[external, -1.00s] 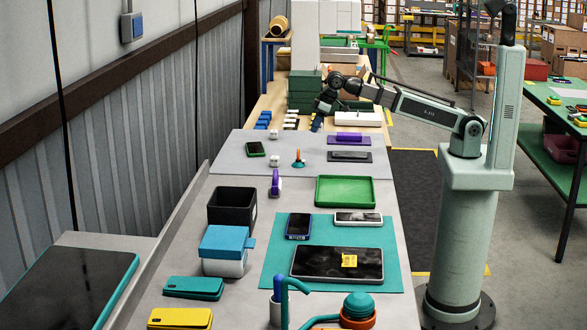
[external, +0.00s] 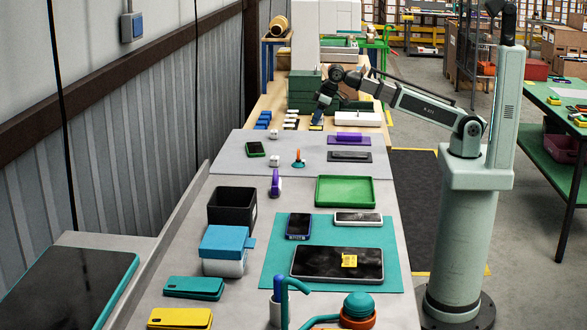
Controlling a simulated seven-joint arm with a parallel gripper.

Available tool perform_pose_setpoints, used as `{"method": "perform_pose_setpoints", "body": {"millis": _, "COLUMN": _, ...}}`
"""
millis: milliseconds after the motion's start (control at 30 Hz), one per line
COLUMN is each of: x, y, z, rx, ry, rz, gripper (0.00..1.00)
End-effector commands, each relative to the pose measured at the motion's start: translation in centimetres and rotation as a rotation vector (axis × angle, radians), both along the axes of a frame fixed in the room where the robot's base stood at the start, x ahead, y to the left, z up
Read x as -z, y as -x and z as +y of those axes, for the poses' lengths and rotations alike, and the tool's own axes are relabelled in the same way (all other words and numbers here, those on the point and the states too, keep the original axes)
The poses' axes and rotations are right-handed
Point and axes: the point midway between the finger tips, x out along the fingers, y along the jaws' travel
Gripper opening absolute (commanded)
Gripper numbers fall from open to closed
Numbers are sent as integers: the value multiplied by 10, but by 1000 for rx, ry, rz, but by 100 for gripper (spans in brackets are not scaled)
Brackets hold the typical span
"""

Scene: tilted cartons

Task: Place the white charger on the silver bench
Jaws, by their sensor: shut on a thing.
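Two small white blocks, either of which could be the white charger, stand on the grey mat; one is at the back (external: 274,133) and one nearer (external: 275,160). I cannot tell which is meant. The silver bench (external: 190,235) runs from the foreground to the middle. My gripper (external: 317,121) is beyond the grey mat, low over the wooden bench (external: 270,103) behind it. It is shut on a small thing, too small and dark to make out.
Several small blue blocks (external: 263,120) and white-and-dark blocks (external: 291,124) are left of my gripper. Green crates (external: 304,88) stand behind it and a white tray (external: 358,118) to its right. A green tray (external: 354,191) and black bin (external: 232,207) stand nearer.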

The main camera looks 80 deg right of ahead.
Motion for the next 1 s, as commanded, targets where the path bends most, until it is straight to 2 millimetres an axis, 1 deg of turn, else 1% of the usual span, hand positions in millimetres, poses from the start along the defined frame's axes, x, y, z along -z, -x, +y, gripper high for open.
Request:
{"method": "perform_pose_setpoints", "body": {"millis": 167, "x": 15, "y": -1, "z": 4, "rx": -28, "ry": 0, "rz": 1, "gripper": 4}}
{"method": "perform_pose_setpoints", "body": {"millis": 433, "x": 52, "y": 0, "z": 4, "rx": -27, "ry": 0, "rz": 2, "gripper": 4}}
{"method": "perform_pose_setpoints", "body": {"millis": 667, "x": 64, "y": -1, "z": 4, "rx": -26, "ry": 0, "rz": 0, "gripper": 4}}
{"method": "perform_pose_setpoints", "body": {"millis": 1000, "x": 98, "y": -1, "z": 4, "rx": -26, "ry": 0, "rz": 0, "gripper": 4}}
